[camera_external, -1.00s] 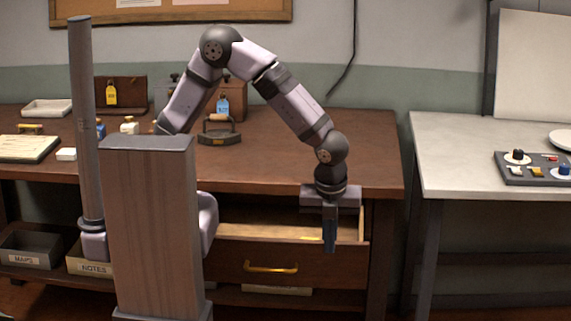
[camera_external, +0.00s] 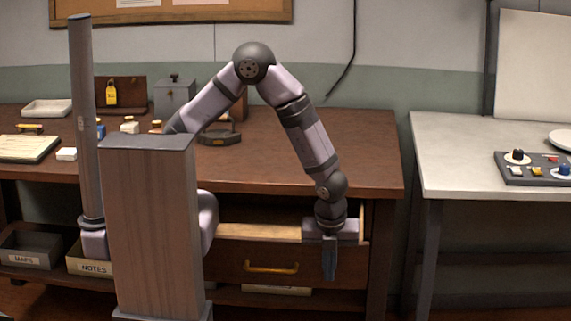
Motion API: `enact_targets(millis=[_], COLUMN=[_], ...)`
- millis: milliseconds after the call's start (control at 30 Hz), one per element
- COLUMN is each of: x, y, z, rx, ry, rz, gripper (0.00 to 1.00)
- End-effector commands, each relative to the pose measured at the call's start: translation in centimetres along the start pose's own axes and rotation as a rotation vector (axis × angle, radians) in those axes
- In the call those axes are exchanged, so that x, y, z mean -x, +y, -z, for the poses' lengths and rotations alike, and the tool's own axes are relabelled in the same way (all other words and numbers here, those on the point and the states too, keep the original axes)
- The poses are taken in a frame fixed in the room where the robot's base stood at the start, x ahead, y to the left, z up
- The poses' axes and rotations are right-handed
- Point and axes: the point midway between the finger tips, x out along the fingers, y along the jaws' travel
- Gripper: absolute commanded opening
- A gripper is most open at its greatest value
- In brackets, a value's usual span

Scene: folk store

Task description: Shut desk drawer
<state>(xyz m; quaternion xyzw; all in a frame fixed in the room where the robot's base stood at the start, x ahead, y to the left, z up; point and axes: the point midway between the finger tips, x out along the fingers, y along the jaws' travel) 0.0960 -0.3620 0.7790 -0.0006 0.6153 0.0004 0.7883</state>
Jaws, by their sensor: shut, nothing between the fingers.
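The desk drawer (camera_external: 230,262) is a brown wooden drawer with a yellow handle (camera_external: 271,267). It stands partly pulled out under the desk top, and its pale inner edge shows above the front panel. My gripper (camera_external: 329,268) points down and is shut, with nothing held. It is at the right part of the drawer, in front of the front panel as seen here. I cannot tell whether the fingers touch the panel. My gripper's body hides the drawer's upper right part.
The brown desk (camera_external: 300,150) has a clear right half on top. A dark iron-like object (camera_external: 218,134) and a grey box (camera_external: 174,97) stand further left. A light side table (camera_external: 450,150) with a grey tray (camera_external: 540,177) stands to the right, across a gap.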

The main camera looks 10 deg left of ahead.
Motion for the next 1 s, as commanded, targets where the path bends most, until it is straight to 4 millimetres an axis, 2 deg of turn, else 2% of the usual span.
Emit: enact_targets(millis=[33,200,767,1000], x=[0.1,-0.3,-0.5,-0.8], y=[0.1,0.1,0.0,0.1], z=[-0.8,-2.0,-2.6,-4.5], rx=[0.003,0.001,-0.001,0.002], ry=[0.0,0.0,0.0,-0.001], rz=[-0.002,-0.002,-0.001,-0.003], gripper=[0.0,0.0,0.0,0.0])
